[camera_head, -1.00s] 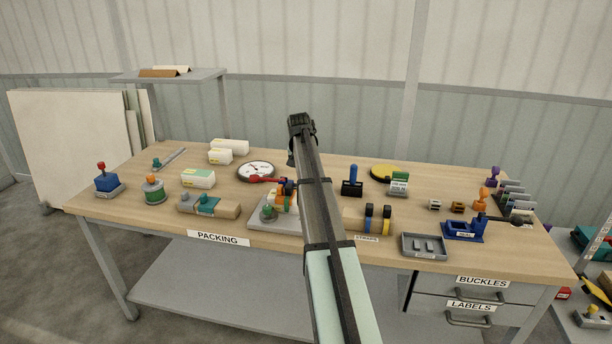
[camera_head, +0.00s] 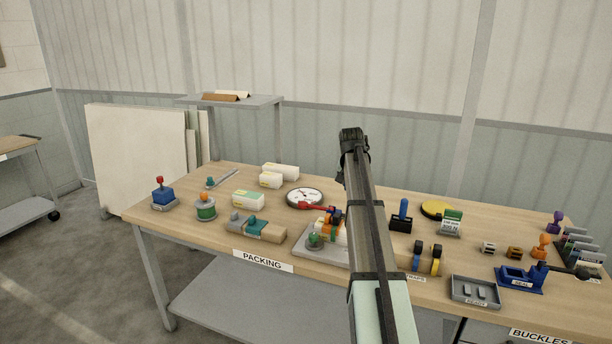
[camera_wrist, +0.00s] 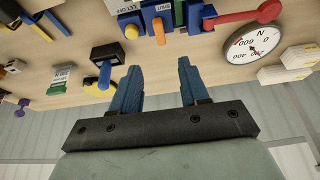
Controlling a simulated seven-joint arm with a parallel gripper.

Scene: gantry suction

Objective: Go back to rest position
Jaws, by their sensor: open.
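My gripper shows in the wrist view (camera_wrist: 158,92) with its two blue fingers apart and nothing between them. In the head view my arm reaches up and away over the packing table (camera_head: 190,225), and the dark wrist end (camera_head: 353,142) stands in front of the far wall. The gripper's fingers cannot be made out there. In the wrist view the table (camera_wrist: 190,55) appears upside down beyond the fingers.
A round dial (camera_head: 304,197), white boxes (camera_head: 280,171) and a brown parcel (camera_head: 256,229) lie left of my arm. A blue-handled tool (camera_head: 401,215), a yellow disc (camera_head: 436,209) and a grey tray (camera_head: 475,291) are to its right. A raised shelf (camera_head: 232,101) stands behind.

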